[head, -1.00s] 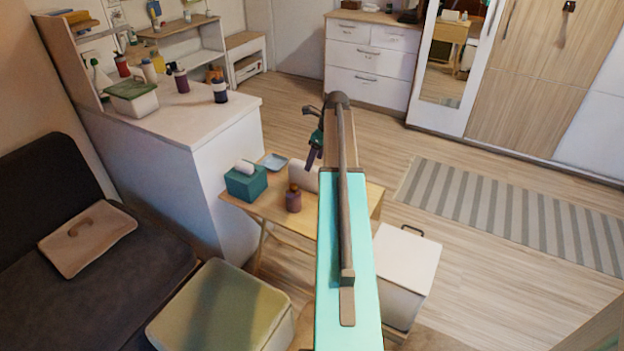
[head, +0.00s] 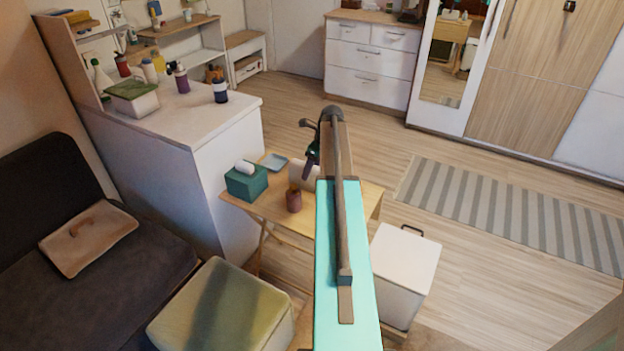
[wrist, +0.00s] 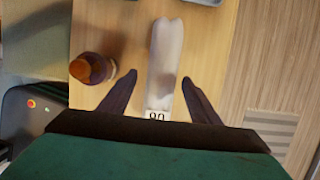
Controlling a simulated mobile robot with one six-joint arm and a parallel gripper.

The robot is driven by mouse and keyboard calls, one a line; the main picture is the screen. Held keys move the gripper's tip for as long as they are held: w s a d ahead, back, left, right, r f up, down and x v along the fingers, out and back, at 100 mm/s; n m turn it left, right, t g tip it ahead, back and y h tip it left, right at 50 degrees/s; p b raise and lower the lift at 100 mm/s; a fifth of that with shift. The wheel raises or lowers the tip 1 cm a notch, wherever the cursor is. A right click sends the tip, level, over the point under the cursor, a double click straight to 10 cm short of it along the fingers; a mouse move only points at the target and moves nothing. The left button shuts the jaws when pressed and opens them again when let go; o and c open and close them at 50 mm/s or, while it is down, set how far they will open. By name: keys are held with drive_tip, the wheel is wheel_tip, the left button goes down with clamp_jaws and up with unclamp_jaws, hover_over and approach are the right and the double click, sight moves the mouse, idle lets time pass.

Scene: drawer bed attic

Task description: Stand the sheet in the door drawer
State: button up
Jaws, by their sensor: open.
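A whitish, long folded or rolled sheet (wrist: 165,55) stands or lies on the small wooden table; a label reading "90" (wrist: 157,115) shows at its near end. In the head view the sheet (head: 304,178) is partly hidden behind my gripper. My gripper (wrist: 160,82) is open, with one dark finger on each side of the sheet and a gap visible on both sides. In the head view my gripper (head: 308,172) is just above the table. I cannot tell which drawer is the door drawer; a white chest of drawers (head: 366,62) stands at the back, its drawers shut.
On the wooden table (head: 266,208), a brown bottle (wrist: 92,68) stands close to the left finger. A teal tissue box (head: 246,184) and a blue tray (head: 275,162) are farther left. A white bin (head: 402,262) stands right of the table. The striped rug (head: 510,215) is clear.

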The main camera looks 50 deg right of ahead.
drive_tip(key=shift+x, duration=1.95)
drive_tip(key=shift+d, duration=0.1)
drive_tip(key=shift+c, duration=0.4)
clamp_jaws()
drive_tip(key=shift+r, duration=0.15)
drive_tip(key=shift+r+b, duration=0.3)
drive_tip(key=shift+r, duration=4.6)
